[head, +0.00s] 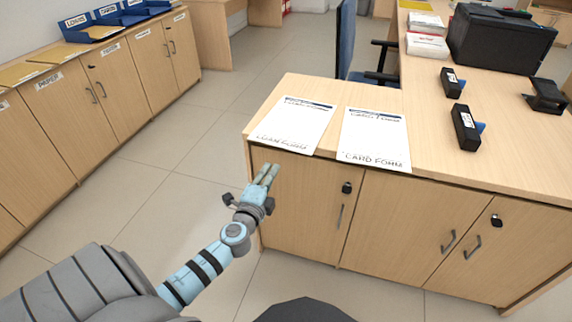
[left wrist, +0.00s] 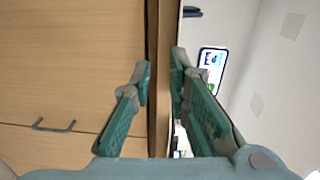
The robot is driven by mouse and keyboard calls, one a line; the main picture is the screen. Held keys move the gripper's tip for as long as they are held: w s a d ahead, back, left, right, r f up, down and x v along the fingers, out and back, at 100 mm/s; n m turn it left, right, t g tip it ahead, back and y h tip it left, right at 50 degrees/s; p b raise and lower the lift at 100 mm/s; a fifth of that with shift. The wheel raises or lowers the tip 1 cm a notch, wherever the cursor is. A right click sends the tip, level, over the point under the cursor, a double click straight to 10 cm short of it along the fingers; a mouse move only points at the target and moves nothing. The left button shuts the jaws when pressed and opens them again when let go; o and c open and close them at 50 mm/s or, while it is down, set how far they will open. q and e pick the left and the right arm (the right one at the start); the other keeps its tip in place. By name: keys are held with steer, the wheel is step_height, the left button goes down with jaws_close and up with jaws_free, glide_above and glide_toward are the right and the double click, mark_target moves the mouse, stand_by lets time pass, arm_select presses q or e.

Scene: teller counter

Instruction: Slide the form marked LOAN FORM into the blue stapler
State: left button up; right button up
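The LOAN FORM (head: 292,124) is a white sheet with a dark blue header, lying flat at the left end of the counter with its lower edge near the front edge. My left gripper (head: 267,175) is below and in front of it, beside the counter front, touching no paper. In the left wrist view its green fingers (left wrist: 160,75) stand a little apart, with nothing held between them. Two black devices with white labels and blue parts stand on the right: a far one (head: 451,83) and a near one (head: 465,128). Their labels are too small to read. My right gripper is out of view.
A similar CARD FORM (head: 375,138) lies just right of the loan form. A black printer (head: 500,40), paper stacks (head: 427,46) and another black device (head: 545,97) are on the counter (head: 430,150). Labelled cabinets (head: 70,110) with blue trays (head: 88,28) stand at left.

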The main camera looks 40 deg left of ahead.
mark_target(282, 147)
arm_select(q)
steer(key=shift+m+t, duration=0.3)
steer(key=x, duration=0.3)
steer(key=r+b+x, duration=0.1)
steer(key=x, duration=0.3)
steer(key=r+x, duration=0.1)
steer(key=x, duration=0.2)
steer(key=shift+w+d+b, duration=0.1)
steer(key=shift+w+b, duration=0.1)
steer(key=shift+b, duration=0.1)
jaws_close()
step_height(282, 147, up, 3)
steer(key=p, duration=0.3)
steer(key=shift+f+b, duration=0.2)
steer(key=shift+b, duration=0.1)
